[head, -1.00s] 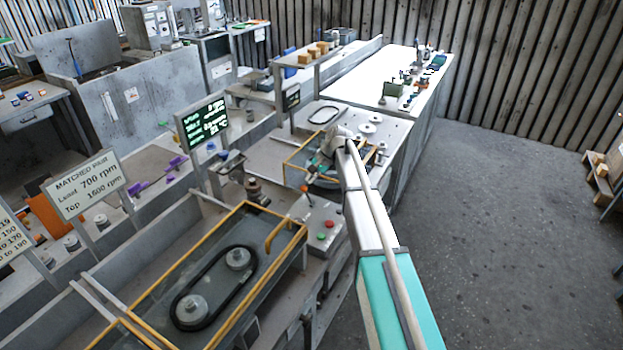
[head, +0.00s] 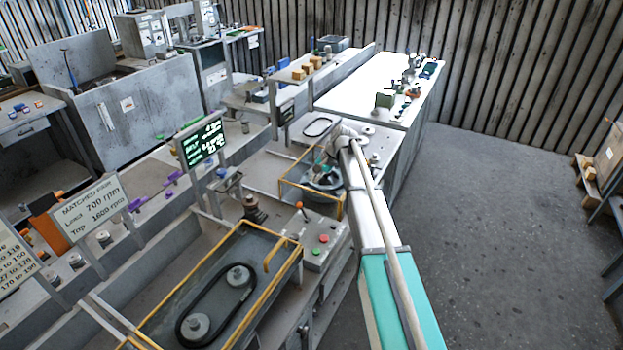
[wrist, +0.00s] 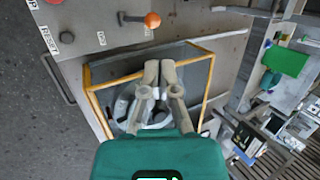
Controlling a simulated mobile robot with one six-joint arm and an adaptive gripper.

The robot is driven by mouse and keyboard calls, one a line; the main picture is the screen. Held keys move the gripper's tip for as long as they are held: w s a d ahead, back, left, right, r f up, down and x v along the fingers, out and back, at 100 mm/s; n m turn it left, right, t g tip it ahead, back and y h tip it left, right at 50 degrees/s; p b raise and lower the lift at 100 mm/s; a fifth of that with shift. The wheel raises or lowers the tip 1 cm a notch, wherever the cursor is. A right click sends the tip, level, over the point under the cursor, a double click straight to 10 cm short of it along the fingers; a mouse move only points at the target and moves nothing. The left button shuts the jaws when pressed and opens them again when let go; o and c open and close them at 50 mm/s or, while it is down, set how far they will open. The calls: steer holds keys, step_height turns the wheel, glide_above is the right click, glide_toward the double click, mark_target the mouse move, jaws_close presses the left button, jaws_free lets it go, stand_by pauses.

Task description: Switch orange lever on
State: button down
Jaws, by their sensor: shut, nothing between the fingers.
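The orange lever (head: 299,205) stands on a grey control box (head: 332,240), its shaft tilted with the orange knob at the tip. In the wrist view the orange knob (wrist: 152,19) is near the top, with its shaft running left to a base on the panel. My gripper (wrist: 160,66) is shut and empty, below the knob in that picture and apart from it. In the head view my gripper (head: 325,165) is beyond the control box, over a yellow-framed enclosure. The lever's labels are too small to read.
The yellow-framed enclosure (wrist: 206,84) holds a round grey part beneath my fingers. A green button (head: 323,239) and a red button (head: 316,252) sit beside the lever. A belt on two pulleys (head: 238,276) lies in a nearer tray.

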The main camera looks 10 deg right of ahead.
steer(key=shift+w+a+p+v, duration=0.1)
steer(key=shift+a+p+v, duration=0.05)
steer(key=shift+p+v, duration=0.95)
steer(key=shift+w+a+p+v, duration=0.15)
steer(key=shift+p+v, duration=0.7)
steer(key=shift+v, duration=0.45)
steer(key=shift+s+r, duration=0.1)
steer(key=shift+r, duration=0.1)
steer(key=s+d+f+n+h+b, duration=0.1)
steer(key=s+f+b, duration=0.3)
steer(key=s, duration=0.7)
steer(key=s+d+f+n+h+b, duration=0.2)
steer(key=s+f+n+h+b, duration=0.1)
steer(key=s, duration=0.8)
steer(key=s+d+f+n+g+h+b, duration=0.1)
steer(key=s+f+b, duration=0.4)
steer(key=s, duration=0.6)
step_height(320, 180, down, 2)
steer(key=shift+s+d+f+n+h, duration=0.25)
steer(key=shift+s+d+n+h, duration=0.15)
steer(key=shift+n, duration=0.2)
